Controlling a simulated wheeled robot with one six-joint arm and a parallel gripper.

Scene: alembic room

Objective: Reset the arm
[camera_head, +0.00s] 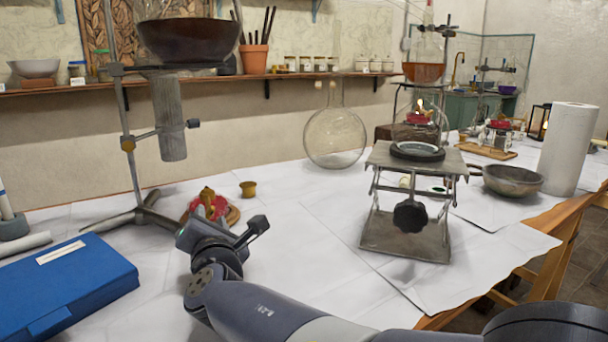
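My grey and black arm (275,312) reaches in from the lower right, low over the white-covered table (305,265). My gripper (222,240) is at the arm's far end, left of the picture's middle. It is just in front of a small red burner (209,205) on a wooden base and to the right of a blue case (65,285). The fingertips are hidden behind the wrist, so I cannot tell whether they are apart or hold anything.
A metal stand (130,150) rises behind my gripper, holding a dark bowl (188,40). A lab jack (412,205) stands to the right, with a round glass flask (335,135) behind it. A paper roll (567,150) is at the far right. The table between gripper and jack is clear.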

